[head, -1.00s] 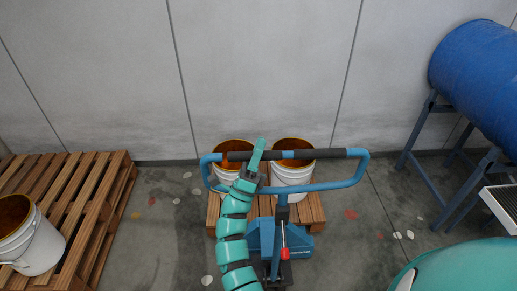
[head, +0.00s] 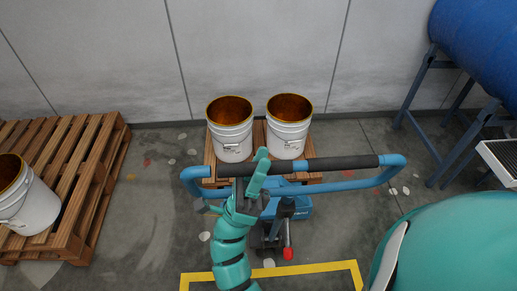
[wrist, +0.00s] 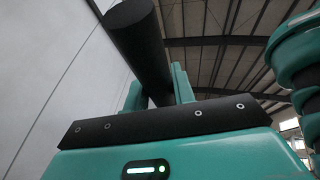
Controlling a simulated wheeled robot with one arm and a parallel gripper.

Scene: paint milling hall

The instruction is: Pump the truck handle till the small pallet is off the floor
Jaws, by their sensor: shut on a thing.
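The truck handle (head: 333,164) is a blue loop with black grips across its top bar. My gripper (head: 258,170) is shut on the bar a little left of its middle. In the wrist view the black grip (wrist: 140,40) runs between my gripper's teal fingers (wrist: 158,92). The blue truck body (head: 296,206) shows behind and below the handle, with a red-tipped lever (head: 288,252). The small pallet (head: 209,160) is wooden and bears two white buckets (head: 231,140) (head: 288,136) with orange-brown insides. The handle partly hides the pallet, and I cannot tell whether it clears the floor.
A larger pallet (head: 98,150) with a white bucket (head: 35,209) stands at the left. A blue drum (head: 480,45) lies on a blue stand (head: 415,85) at the right. A yellow floor marking (head: 318,268) is in front. The wall is close behind the buckets.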

